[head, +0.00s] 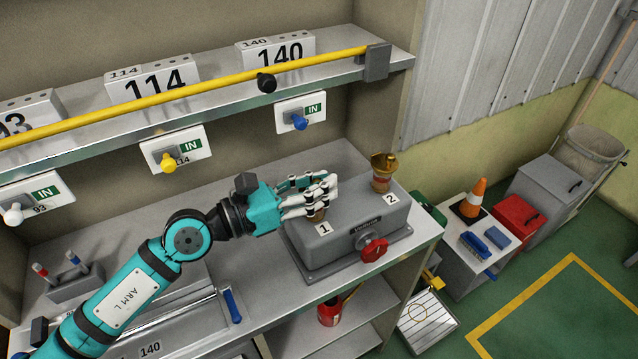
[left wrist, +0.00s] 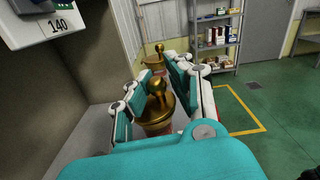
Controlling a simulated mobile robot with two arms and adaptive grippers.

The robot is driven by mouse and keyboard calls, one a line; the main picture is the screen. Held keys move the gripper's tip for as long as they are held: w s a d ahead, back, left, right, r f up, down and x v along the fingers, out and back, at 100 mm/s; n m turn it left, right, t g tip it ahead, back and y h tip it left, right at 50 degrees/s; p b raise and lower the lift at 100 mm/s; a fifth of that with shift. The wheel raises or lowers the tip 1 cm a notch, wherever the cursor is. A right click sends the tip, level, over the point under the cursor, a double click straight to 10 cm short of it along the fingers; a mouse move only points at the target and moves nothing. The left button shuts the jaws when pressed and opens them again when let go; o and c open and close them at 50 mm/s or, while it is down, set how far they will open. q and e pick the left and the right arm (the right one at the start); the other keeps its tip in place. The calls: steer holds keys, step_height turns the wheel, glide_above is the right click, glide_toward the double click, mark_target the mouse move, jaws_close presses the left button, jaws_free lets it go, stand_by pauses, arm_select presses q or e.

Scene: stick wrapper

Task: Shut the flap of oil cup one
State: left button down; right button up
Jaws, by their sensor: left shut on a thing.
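Oil cup one (head: 318,215) is a brass cup on top of a grey housing (head: 350,225), behind the plate marked 1. In the head view my left gripper (head: 325,188) covers most of it. In the left wrist view oil cup one (left wrist: 157,112) stands between my left gripper's (left wrist: 158,72) fingers, with a round brass knob on its top. The gripper is shut on it. Whether its flap is fully down is hard to tell behind the fingers. My right gripper is not in view.
A second brass oil cup (head: 382,180) stands behind the plate marked 2; it also shows in the left wrist view (left wrist: 155,60). A red knob (head: 373,249) is on the housing's front. A shelf with a yellow rail (head: 200,88) runs above the bench.

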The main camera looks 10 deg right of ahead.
arm_select(q)
steer(key=shift+w+a+r, duration=0.2)
steer(key=shift+w, duration=0.1)
steer(key=c, duration=1.5)
jaws_free()
steer(key=o, duration=0.3)
steer(key=shift+f, duration=0.15)
steer(key=shift+s+a, duration=0.1)
steer(key=v, duration=1.1)
steer(key=shift+a, duration=0.4)
